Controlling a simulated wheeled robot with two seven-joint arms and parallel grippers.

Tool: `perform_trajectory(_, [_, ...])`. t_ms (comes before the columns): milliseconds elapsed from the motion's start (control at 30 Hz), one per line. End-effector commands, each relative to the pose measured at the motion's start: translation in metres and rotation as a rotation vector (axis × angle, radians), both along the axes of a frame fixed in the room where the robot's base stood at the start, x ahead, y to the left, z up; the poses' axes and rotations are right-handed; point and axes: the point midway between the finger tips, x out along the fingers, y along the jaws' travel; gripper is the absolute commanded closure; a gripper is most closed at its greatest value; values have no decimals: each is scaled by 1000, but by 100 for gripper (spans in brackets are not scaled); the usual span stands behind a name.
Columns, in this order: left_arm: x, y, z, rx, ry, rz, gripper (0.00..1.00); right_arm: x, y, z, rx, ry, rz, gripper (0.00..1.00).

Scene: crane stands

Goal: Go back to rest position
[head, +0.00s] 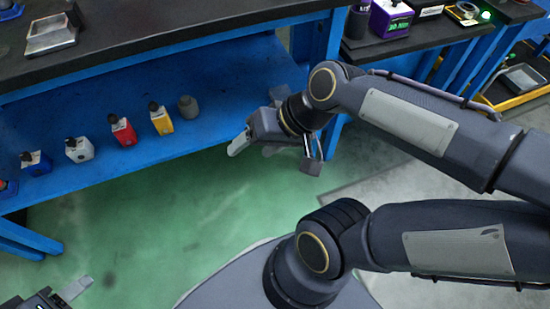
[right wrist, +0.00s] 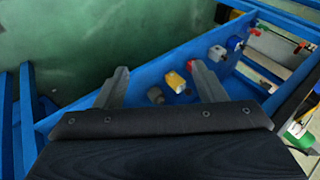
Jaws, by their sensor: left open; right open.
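My right gripper (head: 272,152) is in front of the blue lower shelf (head: 225,80), over the green floor, right of the bottles. In the right wrist view its two fingers (right wrist: 160,70) stand wide apart with nothing gripped. My left gripper (head: 72,290) shows only partly at the bottom left corner of the head view, over the floor. It is open, and no held object shows; most of it is cut off by the frame.
A dark worktop (head: 150,30) is above. The green floor (head: 170,215) is clear.

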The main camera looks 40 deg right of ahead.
Motion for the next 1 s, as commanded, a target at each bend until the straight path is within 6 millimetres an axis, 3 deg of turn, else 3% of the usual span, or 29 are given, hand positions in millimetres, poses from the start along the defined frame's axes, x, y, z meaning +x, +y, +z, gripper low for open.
perform_trajectory(100, [0, 0, 0, 0, 0, 0, 50, -28, -8, -9, -139, -80, 86, 36])
perform_trajectory(200, [0, 0, 0, 0, 0, 0, 50, -38, -12, -15, -202, -109, 121, 36])
perform_trajectory(633, [0, 0, 7, 0, 0, 0, 50, -41, -14, -10, -223, -117, 131, 36])
perform_trajectory(767, [0, 0, 32, 0, 0, 0, 50, -41, -14, 16, -222, -117, 130, 36])
perform_trajectory(867, [0, 0, 65, 0, 0, 0, 50, -41, -14, 48, -222, -117, 130, 36])
perform_trajectory(1000, [0, 0, 124, 0, 0, 0, 50, -41, -14, 107, -222, -116, 129, 36])
